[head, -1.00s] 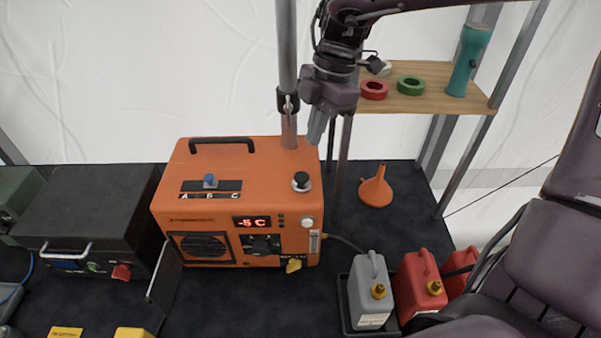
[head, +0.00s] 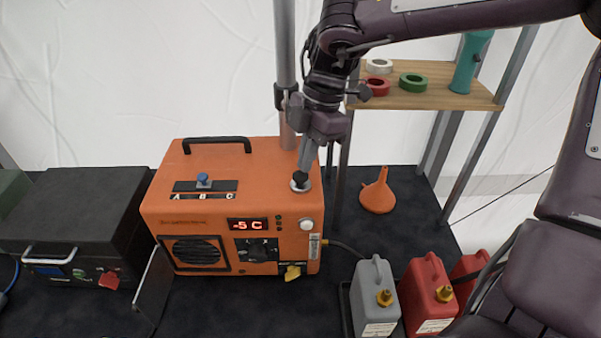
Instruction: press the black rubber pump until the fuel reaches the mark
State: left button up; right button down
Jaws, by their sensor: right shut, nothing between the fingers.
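The orange heater unit (head: 190,211) stands on the dark table, with a display reading -5 C. The black rubber pump (head: 299,181) is on its top at the right, in a pale ring, partly hidden by my gripper. My right gripper (head: 302,172) is shut and empty, pointing down with its fingertips at the pump; it looks to be touching it. A pale vertical strip (head: 314,246) shows on the heater's front right edge; the fuel level and mark are too small to read. My left gripper is not in view.
A grey can (head: 374,297) and red cans (head: 428,292) stand at the front right. An orange funnel (head: 377,194) is right of the heater. A metal pole (head: 285,60) rises behind it. A wooden shelf (head: 430,99) holds tape rolls and a green torch-like object. A black case (head: 70,225) is at left.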

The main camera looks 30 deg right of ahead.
jog(key=shift+d+b+x, duration=0.15)
jog(key=shift+b+x, duration=0.35)
jog(key=shift+x, duration=0.1)
jog(key=shift+d+b+x, duration=0.15)
jog(key=shift+b+x, duration=0.3)
jog(key=shift+x, duration=0.1)
jog(key=shift+d+r+p, duration=0.15)
jog(key=shift+r+p, duration=0.15)
jog(key=shift+p, duration=0.1)
jog(key=d, duration=0.1)
jog(key=d+r+p, duration=0.1)
jog(key=shift+d, duration=0.3)
jog(key=shift+d+f, duration=0.15)
jog(key=shift+r, duration=0.2)
jog(key=b+v, duration=0.1)
jog(key=v, duration=0.6)
jog(key=shift+r, duration=0.2)
jog(key=shift+d, duration=0.15)
